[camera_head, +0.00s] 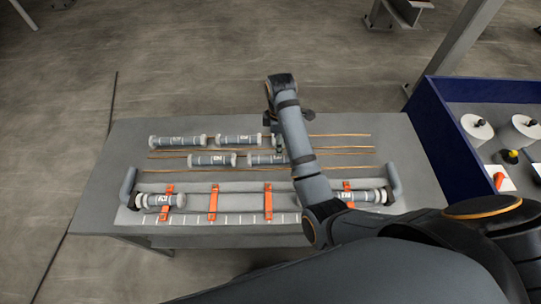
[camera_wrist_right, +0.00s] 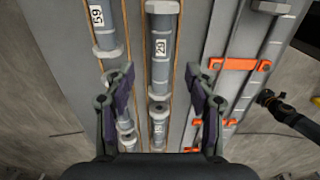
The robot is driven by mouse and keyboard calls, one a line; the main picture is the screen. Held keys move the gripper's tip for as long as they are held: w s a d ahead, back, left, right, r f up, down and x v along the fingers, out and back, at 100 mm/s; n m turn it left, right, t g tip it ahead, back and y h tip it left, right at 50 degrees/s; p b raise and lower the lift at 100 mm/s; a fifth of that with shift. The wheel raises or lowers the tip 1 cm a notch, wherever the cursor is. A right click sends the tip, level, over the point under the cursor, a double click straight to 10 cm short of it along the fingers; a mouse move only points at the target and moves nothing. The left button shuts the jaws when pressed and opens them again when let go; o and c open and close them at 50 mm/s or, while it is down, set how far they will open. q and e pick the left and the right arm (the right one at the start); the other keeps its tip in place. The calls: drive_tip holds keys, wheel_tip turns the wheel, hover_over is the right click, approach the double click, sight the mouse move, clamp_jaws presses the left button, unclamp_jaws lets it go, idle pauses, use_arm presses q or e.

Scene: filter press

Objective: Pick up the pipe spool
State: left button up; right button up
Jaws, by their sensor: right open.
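Several grey pipe spools with pale flanged ends and white number labels lie in two rows on the grey table. In the head view, the far row has two spools, one (camera_head: 178,141) left of the other (camera_head: 238,141). The nearer row shows a spool (camera_head: 212,160) and another (camera_head: 266,158) partly behind my right gripper (camera_head: 279,146). In the right wrist view, my right gripper (camera_wrist_right: 162,82) is open and empty above the nearer row. The spool labelled 20 (camera_wrist_right: 162,50) and the spool labelled 15 (camera_wrist_right: 158,128) lie in line between its fingers. The spool labelled 59 (camera_wrist_right: 100,25) is to the left.
Thin wooden strips (camera_head: 345,135) run beside the rows. A near-side fixture has orange straps (camera_head: 213,203) and elbow pipes at its ends (camera_head: 127,185). A blue-walled bin (camera_head: 445,140) stands right. A dark arm part (camera_wrist_right: 285,112) shows at the right wrist view's edge.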

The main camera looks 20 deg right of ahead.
sight(271, 160)
wheel_tip(271, 160, down, 3)
drive_tip(key=shift+f, duration=0.1)
wheel_tip(271, 160, down, 2)
drive_tip(key=shift+f+p, duration=0.25)
drive_tip(key=shift+p, duration=0.2)
wheel_tip(271, 160, down, 4)
drive_tip(key=shift+r, duration=0.15)
use_arm(q)
drive_tip(key=shift+s+r, duration=0.35)
drive_tip(key=shift+r, duration=0.2)
use_arm(e)
clamp_jaws()
